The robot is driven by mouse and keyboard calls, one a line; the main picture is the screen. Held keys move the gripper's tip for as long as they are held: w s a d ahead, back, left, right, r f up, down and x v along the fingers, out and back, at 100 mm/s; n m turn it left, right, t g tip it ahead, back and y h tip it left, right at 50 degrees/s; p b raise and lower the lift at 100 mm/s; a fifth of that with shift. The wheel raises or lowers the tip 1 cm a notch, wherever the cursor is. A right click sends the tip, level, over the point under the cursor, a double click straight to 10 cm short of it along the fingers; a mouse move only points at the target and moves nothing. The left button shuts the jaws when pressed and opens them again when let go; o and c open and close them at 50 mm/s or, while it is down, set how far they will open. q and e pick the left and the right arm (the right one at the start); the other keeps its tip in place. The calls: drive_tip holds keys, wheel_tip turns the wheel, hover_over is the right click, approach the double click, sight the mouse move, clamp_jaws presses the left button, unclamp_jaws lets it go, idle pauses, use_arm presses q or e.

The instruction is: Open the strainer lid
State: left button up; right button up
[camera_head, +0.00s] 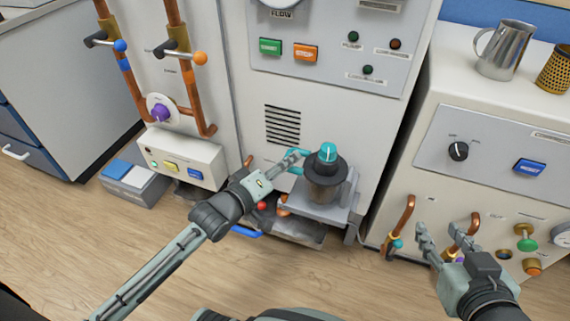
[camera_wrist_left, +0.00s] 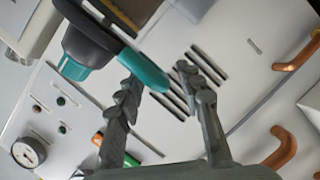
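The strainer (camera_head: 323,190) is a dark pot standing on a grey shelf in front of the machine panel. Its black lid (camera_head: 327,166) sits on top, with a teal knob (camera_head: 328,151) and a teal handle (camera_head: 295,170) on the left side. In the left wrist view the lid (camera_wrist_left: 90,42) and handle (camera_wrist_left: 145,68) show close up. My left gripper (camera_head: 293,158) is at the handle; its fingers are apart, with the handle's end reaching between them. I cannot tell whether either finger touches it. My right gripper (camera_head: 447,232) is open and empty, away from the strainer.
The grey shelf (camera_head: 318,211) has pipes and a red knob (camera_head: 262,206) below left. A button box (camera_head: 184,160) and copper pipes are at left. A right-hand cabinet (camera_head: 450,125) carries a steel jug (camera_head: 504,52). The floor in front is mostly clear.

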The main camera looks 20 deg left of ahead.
use_arm(q)
drive_tip(key=shift+w, duration=0.1)
drive_tip(key=c, duration=0.7)
drive_tip(key=shift+f, duration=0.15)
clamp_jaws()
